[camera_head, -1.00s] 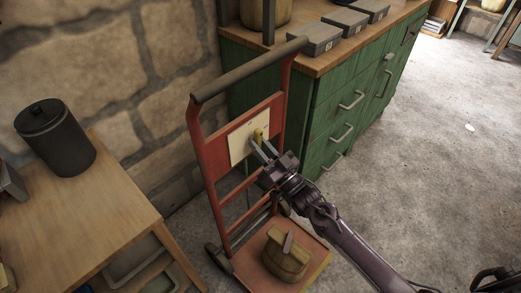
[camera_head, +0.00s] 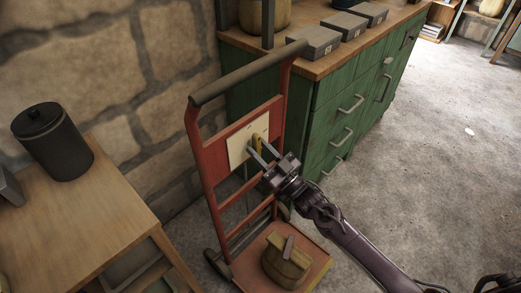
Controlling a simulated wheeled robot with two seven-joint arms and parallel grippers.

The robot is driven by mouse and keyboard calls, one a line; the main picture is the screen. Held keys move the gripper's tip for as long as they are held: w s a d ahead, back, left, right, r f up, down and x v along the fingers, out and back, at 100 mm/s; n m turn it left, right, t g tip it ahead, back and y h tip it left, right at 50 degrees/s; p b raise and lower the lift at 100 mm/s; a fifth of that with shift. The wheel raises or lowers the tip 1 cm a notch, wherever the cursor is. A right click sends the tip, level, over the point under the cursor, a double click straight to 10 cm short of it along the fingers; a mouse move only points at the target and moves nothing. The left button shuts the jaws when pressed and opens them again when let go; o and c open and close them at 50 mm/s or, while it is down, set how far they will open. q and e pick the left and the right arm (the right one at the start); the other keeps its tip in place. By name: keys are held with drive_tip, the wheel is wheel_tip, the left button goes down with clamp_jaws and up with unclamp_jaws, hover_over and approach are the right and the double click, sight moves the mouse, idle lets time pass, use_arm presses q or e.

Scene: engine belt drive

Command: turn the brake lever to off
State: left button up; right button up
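The brake lever (camera_head: 257,144) is a small yellow handle on a cream plate (camera_head: 238,147). The plate is fixed to the upright frame of a red hand truck (camera_head: 207,165). My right gripper (camera_head: 258,149) reaches in from the lower right. Its two fingers are apart at the plate, with the lever showing between the fingertips. Whether either finger touches the lever is not clear. Small dark marks show on the plate above the lever, too small to read. The lever's lower part is partly hidden by the fingers. My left gripper is not in view.
A green cabinet (camera_head: 330,115) with grey boxes (camera_head: 316,42) stands behind right. A wooden table (camera_head: 80,220) with a dark canister (camera_head: 55,143) is at left.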

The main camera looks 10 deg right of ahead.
drive_tip(key=shift+o, duration=0.8)
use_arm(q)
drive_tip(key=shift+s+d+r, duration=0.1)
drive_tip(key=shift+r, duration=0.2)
use_arm(e)
drive_tip(key=v, duration=0.7)
drive_tip(key=shift+s+d, duration=0.2)
drive_tip(key=shift+s, duration=0.1)
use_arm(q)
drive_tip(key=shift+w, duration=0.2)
use_arm(e)
drive_tip(key=shift+f, duration=0.1)
